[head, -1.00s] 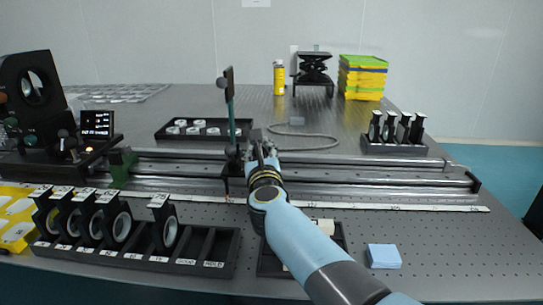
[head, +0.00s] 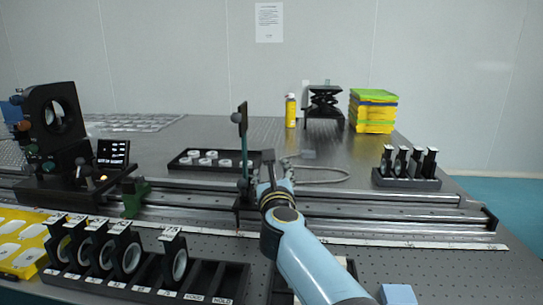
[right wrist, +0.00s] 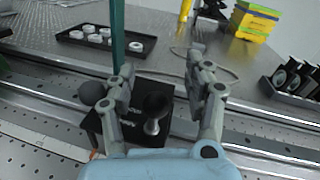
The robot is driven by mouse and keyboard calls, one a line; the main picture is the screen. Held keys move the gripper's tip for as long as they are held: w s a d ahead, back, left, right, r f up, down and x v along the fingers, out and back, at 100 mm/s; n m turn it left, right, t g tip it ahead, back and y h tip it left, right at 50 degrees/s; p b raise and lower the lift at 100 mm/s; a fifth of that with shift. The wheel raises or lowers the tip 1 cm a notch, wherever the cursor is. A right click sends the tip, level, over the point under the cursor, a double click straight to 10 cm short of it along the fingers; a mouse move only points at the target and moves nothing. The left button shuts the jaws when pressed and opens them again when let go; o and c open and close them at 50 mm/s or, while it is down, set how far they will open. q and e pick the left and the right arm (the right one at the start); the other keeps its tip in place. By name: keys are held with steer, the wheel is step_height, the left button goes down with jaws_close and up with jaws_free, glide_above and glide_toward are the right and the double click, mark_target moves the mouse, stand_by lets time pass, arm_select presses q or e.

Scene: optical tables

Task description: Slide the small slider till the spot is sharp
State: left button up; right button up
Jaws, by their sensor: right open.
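A small black slider (head: 245,197) sits on the long rail and carries a thin dark-green post (head: 243,145) with a plate seen edge-on. In the right wrist view, the black slider block (right wrist: 133,128) shows with a knob (right wrist: 154,114) on a silver stem. My right gripper (head: 270,171) is just right of the post. In the right wrist view my right gripper (right wrist: 160,88) is open, with the knob between its fingers in the picture; contact cannot be told. The spot cannot be seen. My left gripper is out of view.
The rail (head: 390,208) runs free to the right. A green-black carriage (head: 134,196) and a ring mount (head: 55,125) with a small display (head: 113,153) stand left. A lens rack (head: 145,285) lies in front, and a tray of white rings (head: 209,160) behind.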

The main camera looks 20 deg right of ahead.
step_height(320, 180, up, 7)
steer(key=shift+f, duration=0.1)
stand_by(0.3)
